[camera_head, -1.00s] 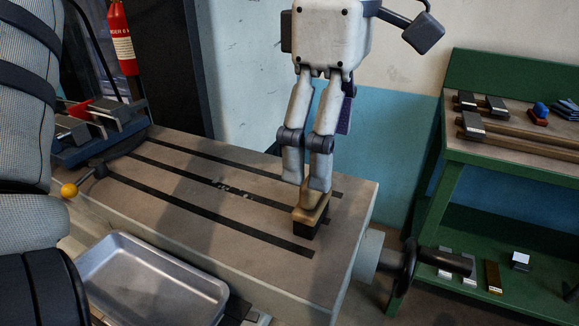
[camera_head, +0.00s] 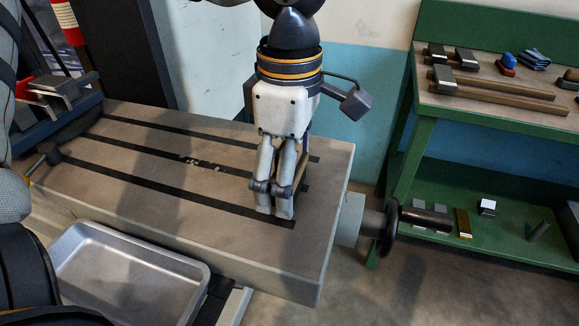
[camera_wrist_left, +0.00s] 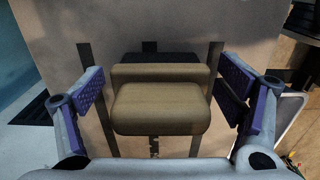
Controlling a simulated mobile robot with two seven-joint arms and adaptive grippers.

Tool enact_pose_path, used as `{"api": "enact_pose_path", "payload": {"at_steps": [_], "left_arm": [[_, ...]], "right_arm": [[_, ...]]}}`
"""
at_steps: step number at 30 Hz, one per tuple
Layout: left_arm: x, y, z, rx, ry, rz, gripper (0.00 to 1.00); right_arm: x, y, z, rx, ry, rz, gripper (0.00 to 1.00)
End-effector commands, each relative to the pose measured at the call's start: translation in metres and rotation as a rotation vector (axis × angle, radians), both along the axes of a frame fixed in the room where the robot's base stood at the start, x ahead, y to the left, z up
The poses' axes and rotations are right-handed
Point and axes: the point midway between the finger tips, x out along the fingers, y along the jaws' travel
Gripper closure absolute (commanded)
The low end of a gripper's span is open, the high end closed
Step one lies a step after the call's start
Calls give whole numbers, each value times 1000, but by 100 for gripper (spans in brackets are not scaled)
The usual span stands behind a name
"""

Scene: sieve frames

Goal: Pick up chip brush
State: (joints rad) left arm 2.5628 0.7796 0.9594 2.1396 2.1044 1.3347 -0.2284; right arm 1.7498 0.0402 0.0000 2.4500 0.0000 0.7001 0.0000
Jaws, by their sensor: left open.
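The chip brush (camera_wrist_left: 160,108) has a tan wooden handle and a dark end, and stands on the grey slotted machine table (camera_head: 130,190). In the head view it is mostly hidden behind my gripper; a brown part of it (camera_head: 303,168) shows beside the fingers. My left gripper (camera_head: 275,212) reaches down over the table with its fingers low around the brush. In the left wrist view the purple pads of my left gripper (camera_wrist_left: 163,92) stand apart on both sides of the handle, with a gap on each side. My right gripper is not in view.
A silver tray (camera_head: 130,275) lies in front of the table. A crank handle (camera_head: 385,222) sticks out at the table's right end. A green workbench (camera_head: 500,118) with several tools stands at the right.

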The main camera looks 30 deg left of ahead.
Motion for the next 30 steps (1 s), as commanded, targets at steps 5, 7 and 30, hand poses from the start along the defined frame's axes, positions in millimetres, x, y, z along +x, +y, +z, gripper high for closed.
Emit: {"api": "enact_pose_path", "payload": {"at_steps": [5, 7, 30], "left_arm": [[0, 0, 0, -1, -2, 1, 13], [0, 0, 0, -1, -2, 0, 25], [-6, -7, 44, -1, -8, -3, 69]], "right_arm": [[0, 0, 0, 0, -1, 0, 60], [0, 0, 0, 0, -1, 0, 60], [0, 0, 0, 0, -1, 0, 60]]}}
